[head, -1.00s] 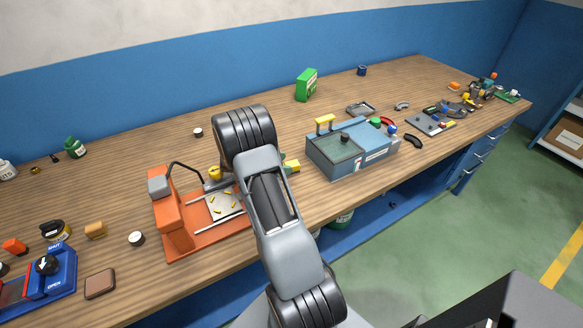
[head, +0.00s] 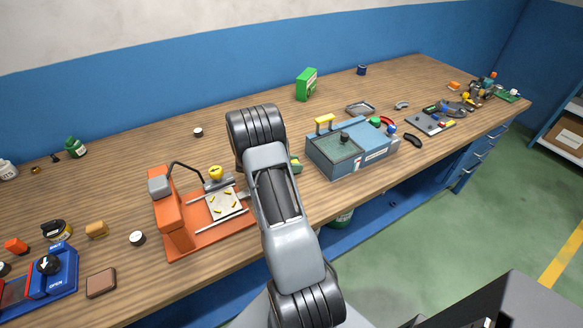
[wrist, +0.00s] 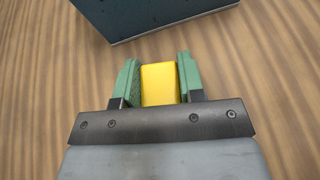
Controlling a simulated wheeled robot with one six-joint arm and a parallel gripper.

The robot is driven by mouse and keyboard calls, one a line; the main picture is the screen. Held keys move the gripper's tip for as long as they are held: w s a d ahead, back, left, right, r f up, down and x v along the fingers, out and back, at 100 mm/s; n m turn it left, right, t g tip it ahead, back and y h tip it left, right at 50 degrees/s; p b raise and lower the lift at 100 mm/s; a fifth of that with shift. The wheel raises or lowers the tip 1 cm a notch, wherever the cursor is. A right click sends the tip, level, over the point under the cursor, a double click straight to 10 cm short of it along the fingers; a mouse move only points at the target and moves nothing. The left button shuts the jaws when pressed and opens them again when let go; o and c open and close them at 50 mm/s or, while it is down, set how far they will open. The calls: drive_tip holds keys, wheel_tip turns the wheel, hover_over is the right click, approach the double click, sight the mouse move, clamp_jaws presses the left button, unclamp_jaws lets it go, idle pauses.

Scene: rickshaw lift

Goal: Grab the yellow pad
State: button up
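The yellow pad (wrist: 160,84) is a small block on the wooden bench, seen in the wrist view between the two green fingers of my gripper (wrist: 159,80). One finger stands on each side of it, with only slim gaps showing, and I see no firm grip. In the head view my arm hides most of the gripper and the pad. Only a bit of green and yellow shows right of my arm, between the orange fixture and the blue-grey box.
The blue-grey box (head: 365,155) with a yellow handle stands just right of my gripper. An orange fixture (head: 178,215) with a metal plate stands to the left. A green box (head: 306,85) stands at the back. Bare bench (head: 350,85) lies between.

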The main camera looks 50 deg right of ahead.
drive_tip(key=c, duration=0.4)
drive_tip(key=shift+r, duration=0.1)
